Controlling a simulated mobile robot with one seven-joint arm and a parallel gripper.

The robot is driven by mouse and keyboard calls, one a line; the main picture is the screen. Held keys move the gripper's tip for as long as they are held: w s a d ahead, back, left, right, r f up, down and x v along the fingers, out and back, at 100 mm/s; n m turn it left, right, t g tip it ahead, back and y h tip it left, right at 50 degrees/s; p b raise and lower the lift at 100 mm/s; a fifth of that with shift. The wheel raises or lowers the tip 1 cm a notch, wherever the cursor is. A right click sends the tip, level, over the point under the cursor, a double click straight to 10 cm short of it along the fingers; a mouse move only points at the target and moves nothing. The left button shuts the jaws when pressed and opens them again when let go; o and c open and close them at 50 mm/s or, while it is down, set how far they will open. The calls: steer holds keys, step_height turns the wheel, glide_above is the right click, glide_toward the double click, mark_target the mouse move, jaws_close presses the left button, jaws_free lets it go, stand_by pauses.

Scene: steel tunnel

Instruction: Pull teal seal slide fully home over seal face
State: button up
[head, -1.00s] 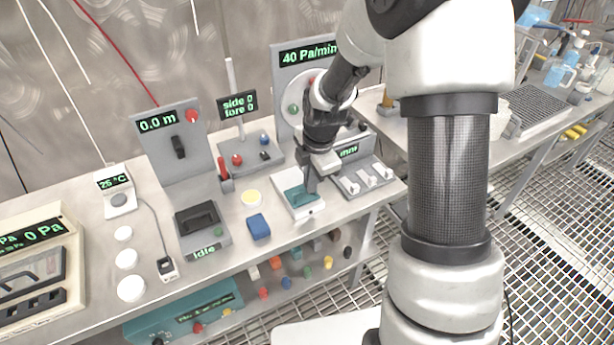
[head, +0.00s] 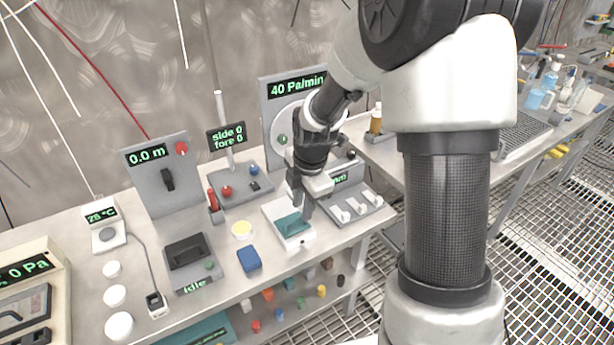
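The teal seal slide (head: 291,225) sits on a white block (head: 272,212) near the front edge of the bench. My gripper (head: 300,208) points down at the slide, its fingers at the slide's upper right side. The fingers are small and dark here, and I cannot tell whether they are open or closed on the slide. The seal face cannot be made out apart from the white block and the slide.
A grey panel with white toggles (head: 352,208) stands close to the right of the block. A 40 Pa/min dial panel (head: 270,130) rises behind. Bare bench lies in front.

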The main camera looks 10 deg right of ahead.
step_height(320, 180, up, 14)
steer(key=s+p, duration=0.1)
steer(key=s, duration=0.1)
steer(key=shift+s+d+p, duration=0.35)
steer(key=shift+d+p, duration=0.05)
steer(key=shift+d, duration=0.05)
steer(key=s+d+r+m+t+p, duration=0.1)
steer(key=s+r+m+t+p, duration=0.2)
steer(key=s+r+m+p, duration=0.6)
steer(key=s+r+m, duration=0.9)
steer(key=s+m, duration=0.1)
steer(key=m, duration=0.2)
steer(key=shift+s+r+m+t+h, duration=0.2)
steer(key=shift+s+m+t+h, duration=0.05)
steer(key=shift+m+t+h, duration=0.05)
